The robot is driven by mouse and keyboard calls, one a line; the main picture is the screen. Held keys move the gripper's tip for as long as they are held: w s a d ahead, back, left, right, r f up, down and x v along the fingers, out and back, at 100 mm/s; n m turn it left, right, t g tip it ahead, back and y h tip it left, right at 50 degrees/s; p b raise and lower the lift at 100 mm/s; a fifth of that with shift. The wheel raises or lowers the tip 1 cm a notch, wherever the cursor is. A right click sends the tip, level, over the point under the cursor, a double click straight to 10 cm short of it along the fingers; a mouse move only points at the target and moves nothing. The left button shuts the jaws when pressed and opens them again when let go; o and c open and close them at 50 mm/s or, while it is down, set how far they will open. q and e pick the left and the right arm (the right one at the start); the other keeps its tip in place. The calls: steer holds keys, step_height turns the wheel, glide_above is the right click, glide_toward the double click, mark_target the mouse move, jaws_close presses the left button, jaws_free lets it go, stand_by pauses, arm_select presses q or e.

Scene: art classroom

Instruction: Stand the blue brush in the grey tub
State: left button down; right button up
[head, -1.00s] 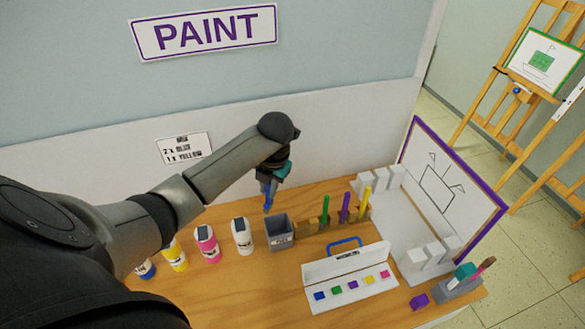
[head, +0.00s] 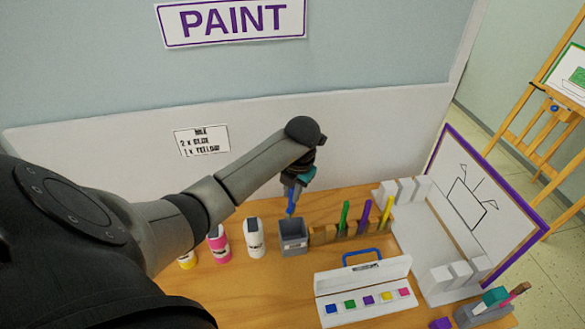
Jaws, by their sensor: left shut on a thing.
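The blue brush (head: 292,203) hangs below my left gripper (head: 294,184), which is shut on it. The brush is close to upright with a slight tilt. Its lower end shows just above the back rim of the grey tub (head: 293,242), or behind it; I cannot tell its exact depth. The grey tub is a small open box with a label on its front, standing on the wooden table. My right gripper is not in view.
A wooden rack (head: 325,236) with green, purple and yellow brushes stands right of the tub. A white bottle (head: 254,238) and a pink bottle (head: 218,244) stand left of it. A paint box (head: 362,288) with a blue handle lies in front. The wall is close behind.

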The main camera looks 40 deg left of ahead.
arm_select(q)
steer(key=shift+w+a+f+b, duration=0.1)
steer(key=shift+f+b, duration=0.2)
steer(key=shift+f, duration=0.15)
steer(key=shift+w+a+f+b, duration=0.1)
steer(key=shift+f+b, duration=0.2)
steer(key=shift+f, duration=0.1)
steer(key=shift+s+d+f+b, duration=0.2)
steer(key=shift+f+b, duration=0.15)
steer(key=shift+f, duration=0.35)
steer(key=shift+s+d+f+b, duration=0.2)
steer(key=shift+f+b, duration=0.2)
steer(key=shift+f, duration=0.3)
steer(key=shift+s+d+f+b, duration=0.2)
steer(key=shift+f+b, duration=0.15)
steer(key=shift+f, duration=0.35)
steer(key=shift+w+a+f, duration=0.1)
steer(key=shift+w+f, duration=0.05)
steer(key=shift+f, duration=0.2)
steer(key=shift+s+d+f+b, duration=0.1)
steer(key=shift+d+f+b, duration=0.05)
steer(key=shift+f+b, duration=0.45)
steer(key=shift+s+d+f+b, duration=0.1)
steer(key=shift+f+b, duration=0.35)
steer(key=shift+f, duration=0.15)
steer(key=c, duration=0.8)
jaws_free()
steer(key=shift+o, duration=0.2)
